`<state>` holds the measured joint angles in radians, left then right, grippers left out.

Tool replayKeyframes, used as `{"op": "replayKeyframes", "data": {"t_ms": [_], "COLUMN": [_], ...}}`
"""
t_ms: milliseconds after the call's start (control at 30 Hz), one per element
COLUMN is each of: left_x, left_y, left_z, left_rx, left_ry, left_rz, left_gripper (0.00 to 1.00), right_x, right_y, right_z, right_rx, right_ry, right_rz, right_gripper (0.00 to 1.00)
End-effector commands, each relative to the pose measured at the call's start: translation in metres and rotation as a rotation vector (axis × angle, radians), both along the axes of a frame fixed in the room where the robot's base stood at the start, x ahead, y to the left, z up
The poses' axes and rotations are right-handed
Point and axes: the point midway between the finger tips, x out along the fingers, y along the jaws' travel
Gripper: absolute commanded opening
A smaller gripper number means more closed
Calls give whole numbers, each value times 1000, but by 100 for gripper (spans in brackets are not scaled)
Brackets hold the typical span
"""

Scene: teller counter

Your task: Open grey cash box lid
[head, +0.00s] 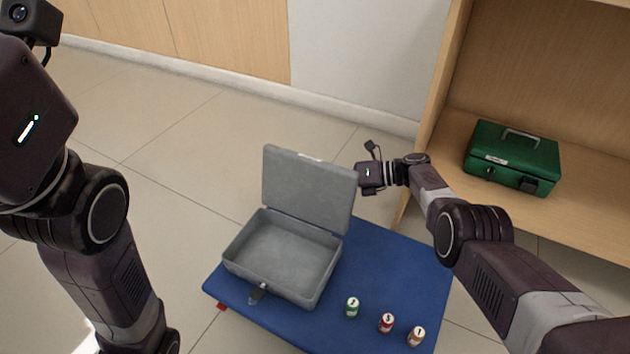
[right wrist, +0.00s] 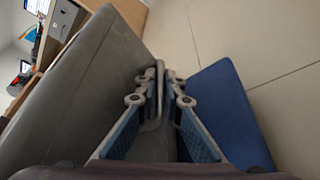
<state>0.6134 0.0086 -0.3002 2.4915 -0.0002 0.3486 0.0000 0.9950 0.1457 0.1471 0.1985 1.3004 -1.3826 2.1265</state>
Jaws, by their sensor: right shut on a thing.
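The grey cash box (head: 285,262) sits on a blue surface with its lid (head: 308,190) raised steeply and the empty inside showing. A latch (head: 258,291) hangs at its front. My right gripper (right wrist: 160,98) is at the outer side of the lid, shut on the lid's handle (right wrist: 160,85), which shows as a thin loop between the fingers. In the head view the lid hides its fingertips. The lid's grey face (right wrist: 75,95) fills the left of the right wrist view. My left arm rises along the left of the head view; its gripper is out of frame.
The blue tabletop (head: 390,255) holds small labelled rolls, one green (head: 352,307), one red (head: 386,323) and one orange-brown (head: 416,336). A green cash box (head: 512,160) stands closed on a wooden shelf (head: 590,205) at the right. Tiled floor lies behind.

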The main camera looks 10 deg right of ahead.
Motion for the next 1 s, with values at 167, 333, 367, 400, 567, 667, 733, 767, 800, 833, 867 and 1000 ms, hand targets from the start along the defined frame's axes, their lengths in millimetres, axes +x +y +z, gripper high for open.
{"op": "replayKeyframes", "data": {"t_ms": [167, 333, 367, 400, 567, 667, 733, 767, 800, 833, 867, 1000], "left_x": [0, 0, 0, 0, -1, 0, 0, 0, 0, 0, 0, 0], "left_y": [0, 0, 0, 0, 1, 1, 0, 0, 0, 0, 0, 0], "left_z": [0, 0, 0, 0, 0, 0, 0, 0, 0, 0, 0, 0], "left_rx": [0, 0, 0, 0, -2, -1, -1, -1, -1, -1, -1, -1], "left_ry": [0, 0, 0, 0, -1, -2, -1, -1, -1, -1, -1, -1], "left_rz": [0, 0, 0, 0, -1, -1, 0, 0, 0, 0, 0, 0], "left_gripper": [23, 23, 23, 23, 23, 23, 23, 23, 23, 23, 23, 23], "right_x": [-3, -2, -2, -2, -1, -2, -4, -5, -6, -7, -8, -14], "right_y": [1, 1, 1, 1, -2, -7, -12, -15, -18, -20, -22, -44], "right_z": [-4, -2, -2, -2, -1, 0, 1, 2, 3, 3, 4, 10], "right_rx": [-3, -2, -2, -2, -2, -2, -2, -1, -2, -3, -3, -3], "right_ry": [6, 3, 3, 3, 1, 0, 0, 0, 0, 0, 0, 0], "right_rz": [7, 5, 4, 4, 2, 0, 1, 2, 1, 2, 2, 1], "right_gripper": [13, 16, 16, 16, 16, 16, 16, 16, 16, 16, 16, 16]}}
